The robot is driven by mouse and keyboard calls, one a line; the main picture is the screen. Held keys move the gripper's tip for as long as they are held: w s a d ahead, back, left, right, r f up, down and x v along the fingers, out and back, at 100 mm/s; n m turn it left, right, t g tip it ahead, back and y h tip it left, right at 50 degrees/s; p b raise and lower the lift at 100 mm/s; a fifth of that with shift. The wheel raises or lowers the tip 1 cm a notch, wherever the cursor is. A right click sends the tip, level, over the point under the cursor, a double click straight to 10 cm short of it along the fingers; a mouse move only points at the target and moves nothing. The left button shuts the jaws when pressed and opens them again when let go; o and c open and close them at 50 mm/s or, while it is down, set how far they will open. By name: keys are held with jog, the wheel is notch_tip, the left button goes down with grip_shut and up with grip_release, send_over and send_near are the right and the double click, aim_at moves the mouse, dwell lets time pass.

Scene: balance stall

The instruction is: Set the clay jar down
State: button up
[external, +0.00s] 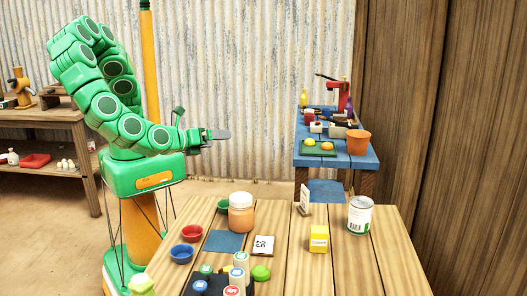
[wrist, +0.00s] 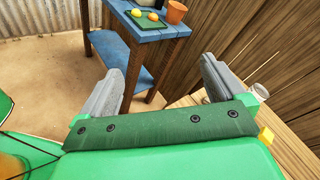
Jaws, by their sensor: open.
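My gripper (external: 218,134) is in the air at the end of my green arm, left of the blue table. In the wrist view my gripper (wrist: 162,75) has its two grey fingers wide apart with nothing between them. A terracotta-coloured clay jar (external: 358,142) stands upright at the right front of the blue table, apart from my gripper. It also shows at the top of the wrist view (wrist: 176,13), beyond the fingers. An orange jar with a white lid (external: 241,215) stands upright on the near wooden table.
The blue table (external: 330,159) also holds a green board (external: 318,152) with yellow and orange items. The near wooden table (external: 376,262) carries a tin (external: 360,215), a yellow box (external: 319,239), bowls and several small pots. Its right front is clear. Shelves (external: 50,130) stand at left.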

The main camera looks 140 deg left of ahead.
jog(key=s+d+r+n+g+h, duration=0.1)
jog(key=s+r+n+g+h, duration=0.1)
jog(key=s+n+h, duration=0.35)
jog(key=s+r+n+g+h, duration=0.2)
jog(key=s+n, duration=0.1)
jog(key=s, duration=0.6)
jog(key=s+d+r+n+t+h, duration=0.2)
jog(key=s+d+h, duration=0.6)
jog(key=d, duration=0.5)
notch_tip(320, 180, up, 2)
jog(key=shift+s+d+n+t, duration=0.35)
jog(key=shift+s+n, duration=0.2)
jog(key=shift+s, duration=0.55)
jog(key=shift+a, duration=0.1)
